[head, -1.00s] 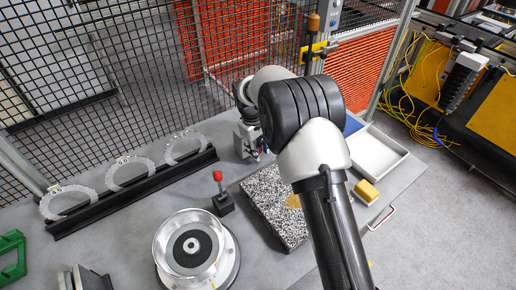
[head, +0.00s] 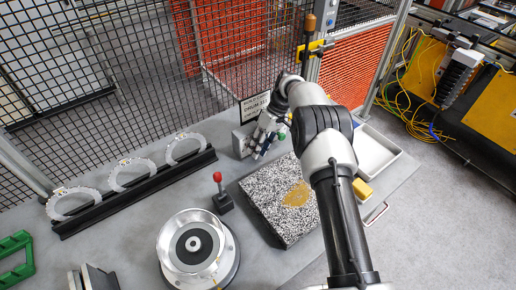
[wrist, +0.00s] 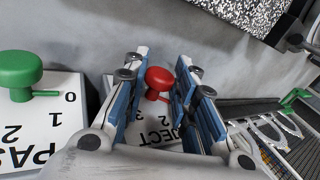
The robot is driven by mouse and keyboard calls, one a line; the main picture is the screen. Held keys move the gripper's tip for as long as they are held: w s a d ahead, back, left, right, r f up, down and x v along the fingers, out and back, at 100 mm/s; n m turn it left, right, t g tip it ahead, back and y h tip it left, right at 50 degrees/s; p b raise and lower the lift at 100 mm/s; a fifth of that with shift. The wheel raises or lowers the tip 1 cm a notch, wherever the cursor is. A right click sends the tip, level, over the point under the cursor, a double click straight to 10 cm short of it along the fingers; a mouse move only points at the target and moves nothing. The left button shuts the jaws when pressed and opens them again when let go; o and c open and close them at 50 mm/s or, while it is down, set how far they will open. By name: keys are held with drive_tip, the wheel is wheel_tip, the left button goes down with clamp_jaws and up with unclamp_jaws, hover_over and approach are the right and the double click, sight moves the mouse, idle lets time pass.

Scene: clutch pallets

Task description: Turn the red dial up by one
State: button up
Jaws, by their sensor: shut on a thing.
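The red dial (wrist: 158,78) has a round mushroom knob with a small pointer. It stands between the two blue-padded fingers of my gripper (wrist: 159,66) in the wrist view, and the gripper is shut on it. The white plate (wrist: 155,135) under it shows "JECT" and digits near 2 and 3, partly covered by the fingers, so the exact setting cannot be read. A green dial (wrist: 20,72) stands to the left, its pointer toward 0. In the head view my gripper (head: 257,153) is at the dial box (head: 240,142), hiding the red dial.
A sign (head: 255,108) stands behind the box, before the mesh fence. A speckled plate (head: 265,215), a red-knobbed lever (head: 217,178), a round metal fixture (head: 170,245), a white tray (head: 378,158) and a rack of rings (head: 130,200) share the grey bench.

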drive_tip(key=shift+y, duration=0.3)
drive_tip(key=o, duration=1)
drive_tip(key=shift+o, duration=0.2)
drive_tip(key=v, duration=0.7)
drive_tip(key=shift+r, duration=0.2)
drive_tip(key=shift+w+d, duration=0.1)
drive_tip(key=shift+w, duration=0.05)
